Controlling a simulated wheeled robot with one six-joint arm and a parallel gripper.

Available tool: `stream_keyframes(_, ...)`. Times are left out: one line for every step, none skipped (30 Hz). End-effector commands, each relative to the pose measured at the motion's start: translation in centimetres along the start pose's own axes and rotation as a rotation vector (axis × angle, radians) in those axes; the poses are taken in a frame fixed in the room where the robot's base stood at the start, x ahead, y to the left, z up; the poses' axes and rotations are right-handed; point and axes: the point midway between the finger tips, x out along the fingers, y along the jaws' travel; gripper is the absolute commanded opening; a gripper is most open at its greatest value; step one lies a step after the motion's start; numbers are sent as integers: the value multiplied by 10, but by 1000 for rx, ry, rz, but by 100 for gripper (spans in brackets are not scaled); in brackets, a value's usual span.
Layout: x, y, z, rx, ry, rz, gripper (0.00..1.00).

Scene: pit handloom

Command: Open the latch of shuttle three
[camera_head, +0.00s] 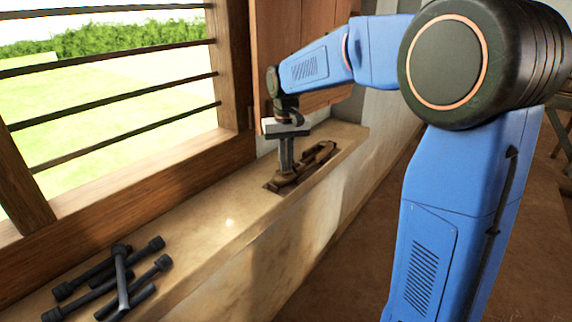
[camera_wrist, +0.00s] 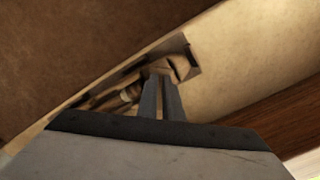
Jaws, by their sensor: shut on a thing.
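A brown wooden shuttle (camera_head: 318,156) lies in a shallow dark-edged tray (camera_head: 269,187) on the window sill. My gripper (camera_head: 285,175) points straight down over the tray's near end, its fingertips at the shuttle's near part. The fingers are close together and shut on the shuttle there. In the wrist view my gripper (camera_wrist: 160,80) reaches into the tray (camera_wrist: 192,65), and part of the shuttle (camera_wrist: 130,94) shows left of the fingers. The fingers hide the gripped spot. I cannot make out the latch or any number on the shuttle.
Several dark rods with thick ends (camera_head: 122,275) lie in a loose pile on the sill (camera_head: 215,225) at the lower left. The sill between them and the tray is clear. A barred window (camera_head: 120,97) with a wooden frame stands close behind the sill.

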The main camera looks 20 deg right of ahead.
Motion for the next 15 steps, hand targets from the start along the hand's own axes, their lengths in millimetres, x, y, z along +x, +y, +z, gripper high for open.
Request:
stream_keyframes(0,0,0,-42,0,0,0)
stream_keyframes(0,0,0,-70,0,0,0)
stream_keyframes(0,0,0,-109,0,0,0)
stream_keyframes(0,0,0,-137,0,0,0)
stream_keyframes(0,0,0,-165,0,0,0)
stream_keyframes(0,0,0,-203,-1,0,0)
stream_keyframes(0,0,0,-231,-1,0,0)
stream_keyframes(0,0,0,-259,-1,0,0)
stream_keyframes(0,0,0,-296,-1,0,0)
stream_keyframes(0,0,0,-322,-1,0,0)
stream_keyframes(0,0,0,-348,-1,0,0)
stream_keyframes(0,0,0,-382,-1,0,0)
stream_keyframes(0,0,0,-406,-1,0,0)
stream_keyframes(0,0,0,-430,-1,0,0)
stream_keyframes(0,0,0,-461,-1,0,0)
